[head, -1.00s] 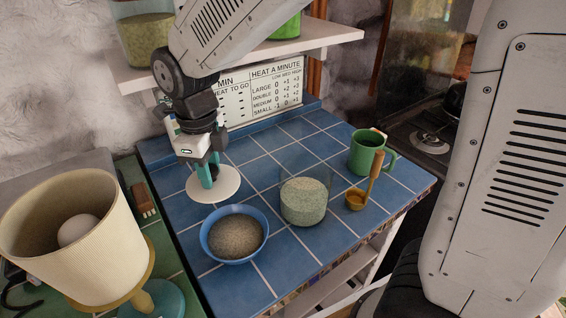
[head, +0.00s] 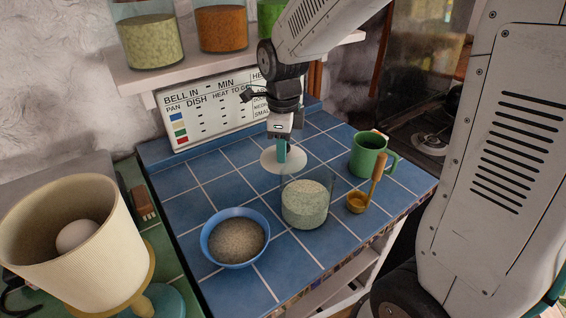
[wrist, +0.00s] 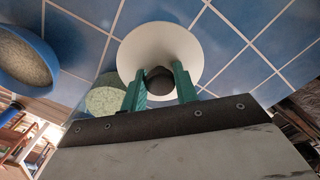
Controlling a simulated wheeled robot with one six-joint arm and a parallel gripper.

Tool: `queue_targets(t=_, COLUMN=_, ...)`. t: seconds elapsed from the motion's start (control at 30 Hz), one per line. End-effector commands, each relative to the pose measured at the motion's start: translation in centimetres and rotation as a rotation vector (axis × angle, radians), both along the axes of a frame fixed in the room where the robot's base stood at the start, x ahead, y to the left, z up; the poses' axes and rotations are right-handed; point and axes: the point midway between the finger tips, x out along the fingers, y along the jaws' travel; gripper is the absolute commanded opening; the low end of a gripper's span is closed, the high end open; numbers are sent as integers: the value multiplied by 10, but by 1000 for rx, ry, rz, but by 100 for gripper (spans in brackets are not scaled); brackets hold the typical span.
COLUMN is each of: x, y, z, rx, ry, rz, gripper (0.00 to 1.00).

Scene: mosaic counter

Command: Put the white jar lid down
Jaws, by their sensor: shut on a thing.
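The white jar lid (head: 272,161) is a round disc with a dark knob (wrist: 159,80), seen from above in the wrist view (wrist: 160,45). My gripper (head: 282,150) is shut on the knob, its two teal fingers (wrist: 160,86) on either side of it. The lid is level, behind and slightly left of the glass jar (head: 304,206), which holds pale green grain. The jar's rim overlaps the lid's near edge in the head view. Whether the lid touches the tiles or hovers just above them, I cannot tell.
A blue bowl of grain (head: 235,240) stands left of the jar. A green mug (head: 368,154) and a wooden-handled scoop (head: 358,202) are to the right. Blue tiles (head: 215,190) are bare on the left. A sign (head: 205,113) and shelf (head: 140,80) are behind.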

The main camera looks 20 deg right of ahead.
Motion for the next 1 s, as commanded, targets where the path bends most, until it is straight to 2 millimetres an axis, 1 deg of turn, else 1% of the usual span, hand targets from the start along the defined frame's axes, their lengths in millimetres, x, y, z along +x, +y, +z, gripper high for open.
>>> queue_targets(t=0.13, x=0, y=0, z=-11, rx=0, ry=0, rz=-1, gripper=6)
queue_targets(t=0.3, x=0, y=0, z=-39, rx=0, ry=2, rz=-1, gripper=6)
queue_targets(t=0.4, x=0, y=0, z=-49, rx=0, ry=0, rz=-1, gripper=6)
queue_targets(t=0.83, x=0, y=0, z=-55, rx=0, ry=-1, rz=-1, gripper=6)
queue_targets(t=0.87, x=0, y=0, z=-55, rx=0, ry=-1, rz=-1, gripper=35)
queue_targets(t=0.9, x=0, y=0, z=-55, rx=0, ry=-2, rz=-1, gripper=46)
queue_targets(t=0.93, x=0, y=0, z=-55, rx=0, ry=-2, rz=-1, gripper=51)
queue_targets(t=1.0, x=0, y=0, z=-55, rx=0, ry=-2, rz=-1, gripper=51)
